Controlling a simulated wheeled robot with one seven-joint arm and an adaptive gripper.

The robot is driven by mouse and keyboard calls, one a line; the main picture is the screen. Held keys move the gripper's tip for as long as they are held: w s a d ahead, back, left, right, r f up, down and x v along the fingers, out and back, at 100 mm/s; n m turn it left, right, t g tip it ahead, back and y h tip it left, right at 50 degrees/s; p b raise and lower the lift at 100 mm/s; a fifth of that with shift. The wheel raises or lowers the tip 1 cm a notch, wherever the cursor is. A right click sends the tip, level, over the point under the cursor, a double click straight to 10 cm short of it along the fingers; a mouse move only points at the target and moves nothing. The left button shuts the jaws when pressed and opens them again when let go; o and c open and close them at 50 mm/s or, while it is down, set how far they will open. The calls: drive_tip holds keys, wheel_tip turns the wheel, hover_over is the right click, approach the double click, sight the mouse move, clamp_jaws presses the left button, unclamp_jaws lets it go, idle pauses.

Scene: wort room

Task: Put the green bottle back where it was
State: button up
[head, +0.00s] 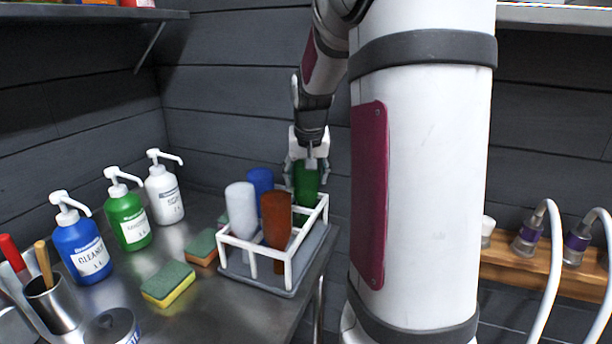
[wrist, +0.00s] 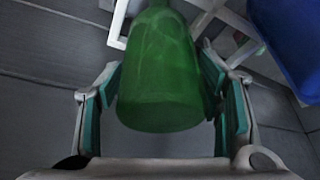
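The green bottle (head: 306,182) is upside down at the back right corner of the white rack (head: 323,213), behind the brown bottle. My gripper (head: 307,168) reaches down over it from above, with fingers on both sides. In the wrist view the green bottle (wrist: 160,75) has its base toward the camera and its narrower end pointing away toward the rack. The teal finger pads of my gripper (wrist: 162,90) press against its sides. The bottle's lower end is partly hidden by the brown bottle and rack rails, so I cannot tell how deep it sits.
The rack also holds a white bottle (head: 241,210), a blue bottle (head: 260,181) and a brown bottle (head: 276,220). Sponges (head: 168,284) lie left of it. Pump bottles (head: 126,220) stand along the left wall. The steel table (head: 220,310) ends just right of the rack.

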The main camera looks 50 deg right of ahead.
drive_tip(key=shift+r, duration=0.1)
drive_tip(key=p+v, duration=0.1)
drive_tip(key=v, duration=1.1)
drive_tip(key=a, duration=0.3)
drive_tip(key=s+a+n, duration=0.1)
drive_tip(key=a, duration=0.3)
drive_tip(key=s+a+n, duration=0.1)
drive_tip(key=a, duration=0.3)
drive_tip(key=shift+r+y, duration=0.15)
drive_tip(key=shift+y, duration=0.25)
drive_tip(key=s+a+f+n+y, duration=0.1)
drive_tip(key=s+a+f+n, duration=0.2)
drive_tip(key=s+a, duration=0.5)
drive_tip(key=s+a+f+n+y, duration=0.1)
drive_tip(key=s+a+f+n, duration=0.3)
drive_tip(key=s+a, duration=0.4)
drive_tip(key=a, duration=0.3)
drive_tip(key=shift+s+f, duration=0.25)
drive_tip(key=shift+f, duration=0.1)
drive_tip(key=shift+r, duration=0.1)
